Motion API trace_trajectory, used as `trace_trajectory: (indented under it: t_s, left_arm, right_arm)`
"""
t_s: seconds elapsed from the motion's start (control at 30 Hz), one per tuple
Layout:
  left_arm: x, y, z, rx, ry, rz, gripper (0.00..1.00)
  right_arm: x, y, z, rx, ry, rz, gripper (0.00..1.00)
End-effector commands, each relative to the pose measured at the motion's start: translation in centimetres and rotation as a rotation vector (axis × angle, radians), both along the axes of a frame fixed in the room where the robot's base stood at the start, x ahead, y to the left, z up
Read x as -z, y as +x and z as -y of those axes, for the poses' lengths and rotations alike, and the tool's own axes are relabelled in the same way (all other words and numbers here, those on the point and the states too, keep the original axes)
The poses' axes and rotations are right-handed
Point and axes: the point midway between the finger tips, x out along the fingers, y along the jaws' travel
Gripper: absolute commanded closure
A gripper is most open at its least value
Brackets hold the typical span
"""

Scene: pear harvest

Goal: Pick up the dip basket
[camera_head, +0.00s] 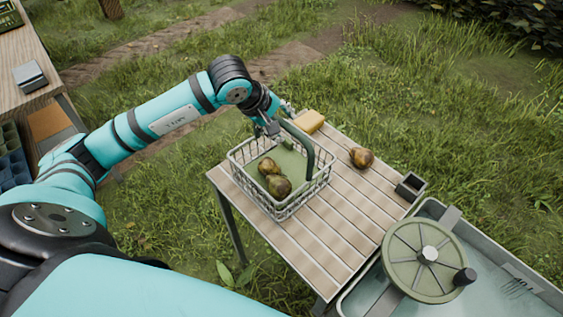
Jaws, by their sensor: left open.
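The dip basket (281,207) is a wire basket with a green base and a dark green arched handle (309,150). It stands upright on a slatted wooden table (345,215). Several brownish-green pears (279,186) lie in it. My left gripper (277,125) is open, above the far side of the basket and close to the handle's upper end. I cannot tell whether it touches the handle. My right gripper is not in view.
A grey tub (510,277) with a green crank wheel (425,262) stands at the lower right.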

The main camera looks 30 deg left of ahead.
Motion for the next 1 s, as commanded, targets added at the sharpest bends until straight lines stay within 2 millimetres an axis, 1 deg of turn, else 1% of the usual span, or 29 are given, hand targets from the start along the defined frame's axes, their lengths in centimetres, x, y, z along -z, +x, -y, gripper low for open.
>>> trace_trajectory:
  t_s: [0.2,0.27,0.5,0.57,1.0]
  left_arm:
    - [0.12,0.08,0.00,0.000,0.001,0.001,0.56]
    - [0.11,0.08,0.00,0.000,0.001,0.001,0.63]
    - [0.06,0.07,-0.01,-0.001,0.000,0.001,0.94]
    - [0.06,0.07,-0.01,-0.001,0.000,0.001,1.00]
    - [-0.04,0.11,0.00,-0.001,0.000,0.003,1.00]
  right_arm:
    - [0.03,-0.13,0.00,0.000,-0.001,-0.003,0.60]
    - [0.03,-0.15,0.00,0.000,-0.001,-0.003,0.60]
    - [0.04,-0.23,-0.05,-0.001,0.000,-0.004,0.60]
    - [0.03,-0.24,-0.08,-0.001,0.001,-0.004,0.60]
    - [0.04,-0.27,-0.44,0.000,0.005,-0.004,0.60]
